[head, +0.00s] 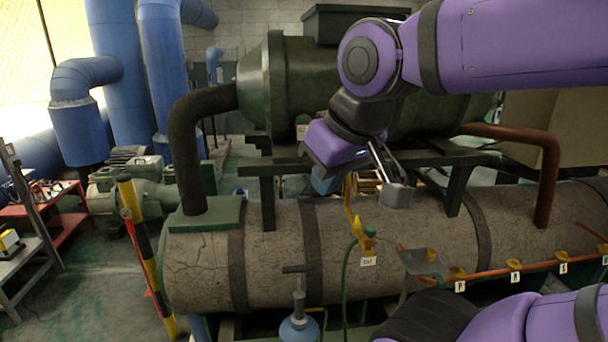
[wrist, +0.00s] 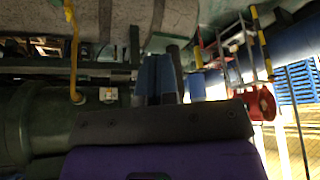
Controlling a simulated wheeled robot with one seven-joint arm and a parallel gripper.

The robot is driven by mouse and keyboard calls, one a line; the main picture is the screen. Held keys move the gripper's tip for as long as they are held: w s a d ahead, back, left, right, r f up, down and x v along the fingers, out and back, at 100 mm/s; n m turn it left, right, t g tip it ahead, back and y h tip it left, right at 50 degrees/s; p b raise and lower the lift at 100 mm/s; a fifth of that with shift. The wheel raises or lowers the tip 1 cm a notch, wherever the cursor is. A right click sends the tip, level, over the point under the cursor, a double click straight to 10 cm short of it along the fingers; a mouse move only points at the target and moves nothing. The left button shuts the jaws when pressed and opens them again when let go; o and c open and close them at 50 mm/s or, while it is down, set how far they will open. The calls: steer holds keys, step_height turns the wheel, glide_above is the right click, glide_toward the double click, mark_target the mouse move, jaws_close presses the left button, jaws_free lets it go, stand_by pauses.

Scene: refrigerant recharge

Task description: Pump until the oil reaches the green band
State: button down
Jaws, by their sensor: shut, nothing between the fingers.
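The oil pump (head: 299,325) is a blue vessel with a thin upright rod and a dark T-shaped handle (head: 297,269). It stands in front of the pale cracked horizontal tank, cut off by the bottom edge. My gripper (head: 396,194) is shut and empty, above the tank and up and to the right of the pump handle, apart from it. Its closed fingers also show in the wrist view (wrist: 157,80). A yellow valve (head: 366,240) with a small label sits on the tank front, with a green hose beside it. I cannot make out an oil level or green band.
The pale tank (head: 200,265) spans the front, with a dark green vessel (head: 300,80) above it. A small grey shelf (head: 420,262) and an orange pipe (head: 500,268) with labelled yellow valves lie at right. A yellow-black post (head: 145,250) stands left; some floor is open beyond it.

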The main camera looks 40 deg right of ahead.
steer(key=w+d+f+n+g, duration=0.1)
steer(key=w+d+f+n, duration=0.2)
steer(key=w, duration=0.7)
steer(key=n+g, duration=0.3)
steer(key=n, duration=0.1)
glide_above(300, 266)
steer(key=shift+y, duration=0.4)
steer(key=f, duration=2)
steer(key=s+f, duration=0.1)
steer(key=f, duration=0.9)
steer(key=shift+d+f, duration=0.2)
steer(key=shift+d, duration=0.1)
steer(key=shift+f, duration=0.15)
steer(key=shift+w+a+f, duration=0.1)
steer(key=shift+w+f, duration=0.05)
steer(key=shift+f, duration=1.5)
steer(key=shift+w+a+f, duration=0.1)
steer(key=shift+w+f, duration=0.05)
steer(key=shift+f, duration=1.5)
